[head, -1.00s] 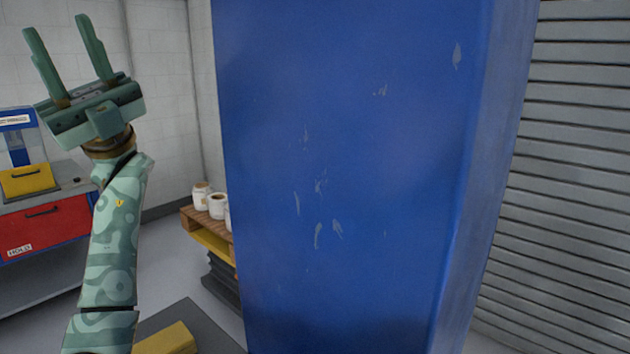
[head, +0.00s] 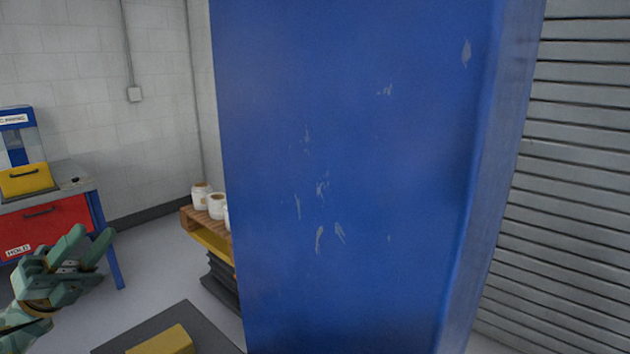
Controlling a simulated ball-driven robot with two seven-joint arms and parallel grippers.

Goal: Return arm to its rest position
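My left gripper (head: 92,239) is low at the left edge of the head view, in front of the workbench. Its two green fingers point up and to the right with a gap between them. It is open and nothing shows between the fingers. Only the gripper and a bit of the wrist show; the rest of the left arm is out of frame. My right gripper is not in view.
A tall scratched blue panel (head: 345,150) fills the middle, close by. A workbench with a red drawer (head: 45,222) stands left. A slatted grey shutter (head: 565,190) is at right. Grey floor (head: 150,262) lies clear between bench and pallet.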

